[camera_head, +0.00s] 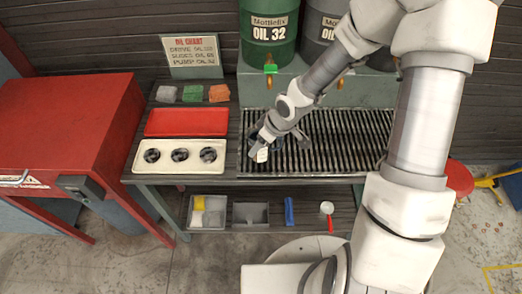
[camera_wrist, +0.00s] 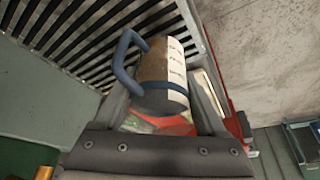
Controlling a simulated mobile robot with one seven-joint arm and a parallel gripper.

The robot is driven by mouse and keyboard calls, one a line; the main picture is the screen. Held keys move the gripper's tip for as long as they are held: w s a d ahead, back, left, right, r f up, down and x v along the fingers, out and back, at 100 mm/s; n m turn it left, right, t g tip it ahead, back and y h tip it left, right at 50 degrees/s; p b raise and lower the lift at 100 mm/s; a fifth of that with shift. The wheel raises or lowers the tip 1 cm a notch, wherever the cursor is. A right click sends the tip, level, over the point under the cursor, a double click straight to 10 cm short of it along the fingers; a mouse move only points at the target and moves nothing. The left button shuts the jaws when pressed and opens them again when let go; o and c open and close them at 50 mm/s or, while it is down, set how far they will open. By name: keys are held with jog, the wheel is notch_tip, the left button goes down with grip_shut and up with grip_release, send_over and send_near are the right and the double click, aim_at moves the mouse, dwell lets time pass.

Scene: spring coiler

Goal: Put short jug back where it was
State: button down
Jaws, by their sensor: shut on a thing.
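The short jug (camera_wrist: 165,75) has a dark brown body, a pale label with writing, and a blue handle and band. In the wrist view it lies between the fingers of my gripper (camera_wrist: 162,100), which is shut on it. In the head view my gripper (camera_head: 261,148) is over the left end of the slatted grate (camera_head: 340,140), near its front edge. The pale patch of the jug (camera_head: 262,155) shows at the fingertips there, and the rest is mostly hidden. I cannot tell whether the jug touches the grate.
A red tray (camera_head: 187,122) and a white tray (camera_head: 148,167) with three dark round parts lie left of the grate. Green (camera_head: 270,30) and grey (camera_head: 320,25) oil drums stand behind. A lower shelf (camera_head: 260,217) holds bins. A red cabinet (camera_head: 65,120) stands left.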

aim_at(261, 150)
jog(key=shift+f+b, duration=0.3)
jog(key=shift+f, duration=1.4)
jog(key=shift+f, duration=0.15)
grip_release()
jog(key=p+v, duration=0.4)
jog(key=v, duration=0.8)
jog(key=shift+p, duration=0.3)
